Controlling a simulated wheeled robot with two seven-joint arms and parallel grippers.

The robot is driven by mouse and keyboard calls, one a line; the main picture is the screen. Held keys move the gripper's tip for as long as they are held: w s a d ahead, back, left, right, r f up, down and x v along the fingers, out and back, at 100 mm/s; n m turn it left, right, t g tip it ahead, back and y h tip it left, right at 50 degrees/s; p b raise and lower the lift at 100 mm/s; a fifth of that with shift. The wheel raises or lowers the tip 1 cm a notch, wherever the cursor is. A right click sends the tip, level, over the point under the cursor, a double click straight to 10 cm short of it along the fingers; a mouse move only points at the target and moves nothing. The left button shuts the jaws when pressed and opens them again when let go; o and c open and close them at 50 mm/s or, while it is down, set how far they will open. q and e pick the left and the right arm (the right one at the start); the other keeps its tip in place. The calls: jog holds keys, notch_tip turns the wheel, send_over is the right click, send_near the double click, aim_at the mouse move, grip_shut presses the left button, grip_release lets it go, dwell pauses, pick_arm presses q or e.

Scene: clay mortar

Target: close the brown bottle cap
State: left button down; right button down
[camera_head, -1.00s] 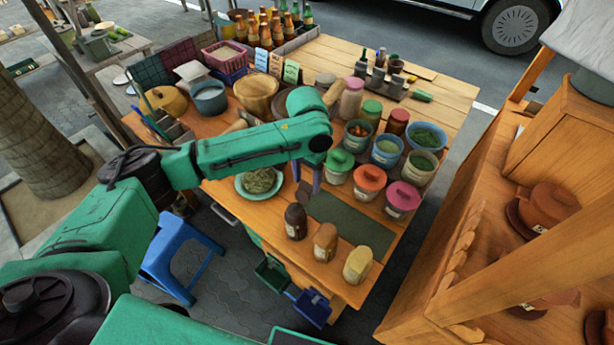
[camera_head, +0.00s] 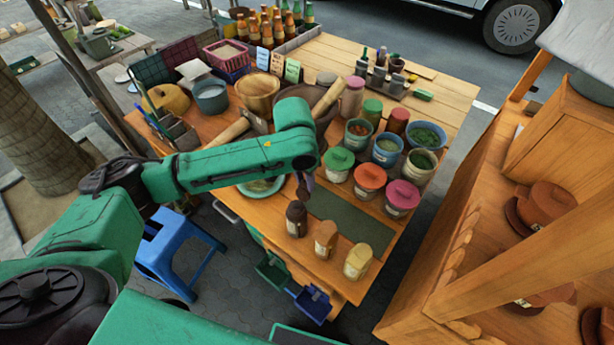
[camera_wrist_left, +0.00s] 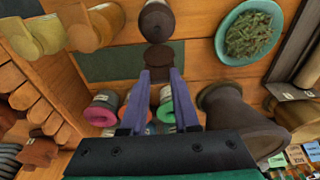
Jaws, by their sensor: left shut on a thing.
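The dark brown bottle (camera_head: 296,220) stands upright at the near left of the table, left of the tan bottle. It also shows at the top of the left wrist view (camera_wrist_left: 157,22). My left gripper (camera_head: 306,182) is just above and behind it in the head view. Its purple fingers (camera_wrist_left: 160,78) are shut on a dark brown round cap (camera_wrist_left: 158,57), held at the fingertips. In the wrist view the cap sits right below the bottle's image; I cannot tell whether they touch. My right gripper is not in view.
A tan bottle (camera_head: 326,238) and a yellow bottle (camera_head: 358,261) stand in a row to the right. A dark green mat (camera_head: 350,221) lies behind them, bare. Lidded jars in green (camera_head: 339,160), orange (camera_head: 370,178) and pink (camera_head: 402,198) stand beyond. A plate of greens (camera_wrist_left: 250,34) is close by.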

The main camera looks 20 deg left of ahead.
pick_arm(q)
jog(key=shift+s+a+t+h, duration=0.3)
jog(key=shift+s+t, duration=0.3)
jog(key=shift+t, duration=0.2)
jog(key=shift+s+a+f+t+h+b, duration=0.15)
jog(key=shift+s+t+b, duration=0.1)
jog(key=shift+t+b, duration=0.15)
jog(key=shift+s+a+f+t+h+b, duration=0.15)
jog(key=shift+s+t+b, duration=0.1)
jog(key=shift+t, duration=0.15)
jog(key=s+t+b, duration=0.1)
jog(key=s+t+h+b, duration=0.1)
jog(key=t+b, duration=0.1)
jog(key=s+a+f+t+h+b, duration=0.1)
jog(key=t+b, duration=0.1)
jog(key=shift+s, duration=0.1)
jog(key=s+a+f+t+h+b, duration=0.1)
jog(key=s+f+t+h+b, duration=0.2)
jog(key=t+b, duration=0.9)
jog(key=shift+f+h+b, duration=0.9)
jog(key=shift+f+b, duration=0.65)
jog(key=shift+b, duration=3.1)
jog(key=shift+a, duration=0.1)
